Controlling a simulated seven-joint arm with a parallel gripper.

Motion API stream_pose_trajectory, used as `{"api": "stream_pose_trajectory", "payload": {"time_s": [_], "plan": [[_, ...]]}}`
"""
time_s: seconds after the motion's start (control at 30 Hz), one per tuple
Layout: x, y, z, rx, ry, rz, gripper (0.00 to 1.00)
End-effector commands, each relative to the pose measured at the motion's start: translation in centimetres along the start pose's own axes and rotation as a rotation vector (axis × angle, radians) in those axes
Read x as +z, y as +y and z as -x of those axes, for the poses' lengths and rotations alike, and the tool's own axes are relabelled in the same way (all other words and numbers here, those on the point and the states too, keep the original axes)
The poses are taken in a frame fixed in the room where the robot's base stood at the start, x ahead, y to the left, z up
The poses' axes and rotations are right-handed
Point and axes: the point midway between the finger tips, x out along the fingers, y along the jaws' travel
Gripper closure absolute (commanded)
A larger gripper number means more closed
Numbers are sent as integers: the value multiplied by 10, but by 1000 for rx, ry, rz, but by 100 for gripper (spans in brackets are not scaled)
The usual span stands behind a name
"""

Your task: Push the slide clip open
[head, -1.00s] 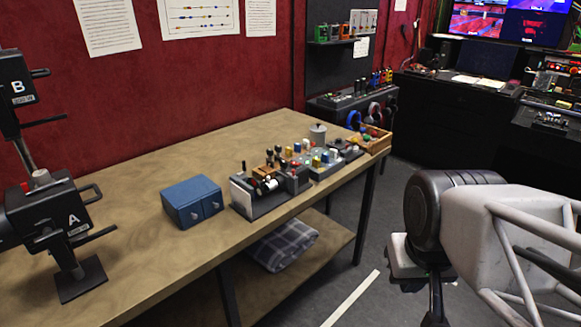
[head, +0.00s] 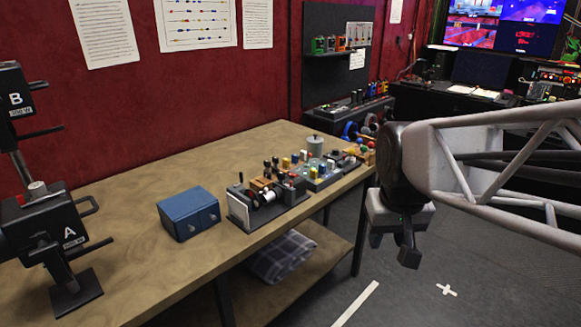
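My gripper (head: 393,248) hangs at the right, off the table's right end and over the floor. Its dark fingers point down and appear apart, with nothing seen between them. A row of small devices (head: 268,205) stands along the table's front edge, to the left of my gripper and well apart from it. The nearest has a pale upright plate, a dark round part and a white cylinder. I cannot tell which part is the slide clip at this size.
A blue box (head: 188,213) with small knobs sits left of the devices. Black units marked A (head: 45,228) and B (head: 14,92) are stacked at the far left. The wooden table (head: 135,262) is bare between. A plaid cloth (head: 281,257) lies on the lower shelf.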

Motion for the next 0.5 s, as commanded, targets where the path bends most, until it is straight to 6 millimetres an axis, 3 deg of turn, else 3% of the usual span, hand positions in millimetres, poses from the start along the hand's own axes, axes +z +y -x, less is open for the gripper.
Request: {"api": "stream_pose_trajectory", "payload": {"time_s": [0.5], "plan": [[-127,-22,-6,-20,-52,68,61]]}}
